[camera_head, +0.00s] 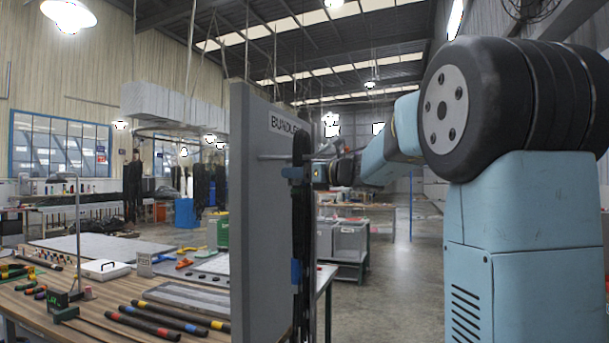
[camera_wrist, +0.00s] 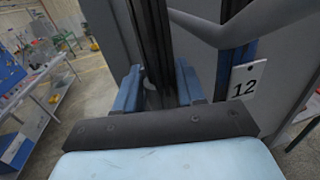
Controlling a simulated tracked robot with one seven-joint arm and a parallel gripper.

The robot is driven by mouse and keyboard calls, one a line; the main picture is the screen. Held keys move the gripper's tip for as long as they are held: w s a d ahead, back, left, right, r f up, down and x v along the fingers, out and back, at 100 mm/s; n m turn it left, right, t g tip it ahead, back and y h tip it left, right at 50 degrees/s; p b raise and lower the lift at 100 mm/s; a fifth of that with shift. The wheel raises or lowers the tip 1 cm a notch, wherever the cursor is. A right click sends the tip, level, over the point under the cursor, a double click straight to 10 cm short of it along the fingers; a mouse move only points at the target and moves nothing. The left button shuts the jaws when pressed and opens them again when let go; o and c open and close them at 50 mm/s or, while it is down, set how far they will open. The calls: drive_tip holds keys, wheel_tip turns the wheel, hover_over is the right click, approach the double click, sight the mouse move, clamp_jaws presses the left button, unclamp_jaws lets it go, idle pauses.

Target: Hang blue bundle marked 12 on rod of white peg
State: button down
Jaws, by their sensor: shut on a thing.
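The bundle marked 12 is a long loop of black hose (camera_head: 303,235) with a blue band (camera_head: 296,271), hanging upright beside a grey panel. My gripper (camera_head: 303,174) is shut on its upper part. In the wrist view, the black hose (camera_wrist: 150,40) stands between my two blue fingers (camera_wrist: 157,88). A white tag reading 12 (camera_wrist: 245,80) hangs on a blue band to their right. A thin pale rod (camera_head: 274,157) sticks out from the panel and reaches the bundle near its top. Whether it passes through the loop, I cannot tell. No white peg marking is clear.
The grey panel (camera_head: 262,220) bears a partly hidden bundle sign (camera_head: 284,125) and stands close left of the bundle. The workbench (camera_head: 90,322) at left carries black hose pieces (camera_head: 155,322), a white case (camera_head: 105,269) and tools. Open floor lies to the right.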

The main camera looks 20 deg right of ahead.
sight(301, 191)
drive_tip(key=shift+w+a+f, duration=0.2)
drive_tip(key=shift+a+f, duration=0.05)
drive_tip(key=shift+f, duration=0.4)
drive_tip(key=shift+w+a+f, duration=0.15)
drive_tip(key=shift+a+f, duration=0.1)
drive_tip(key=shift+f, duration=0.4)
drive_tip(key=shift+a+f, duration=0.1)
drive_tip(key=shift+f, duration=0.95)
drive_tip(key=c, duration=0.6)
unclamp_jaws()
drive_tip(key=shift+f, duration=0.1)
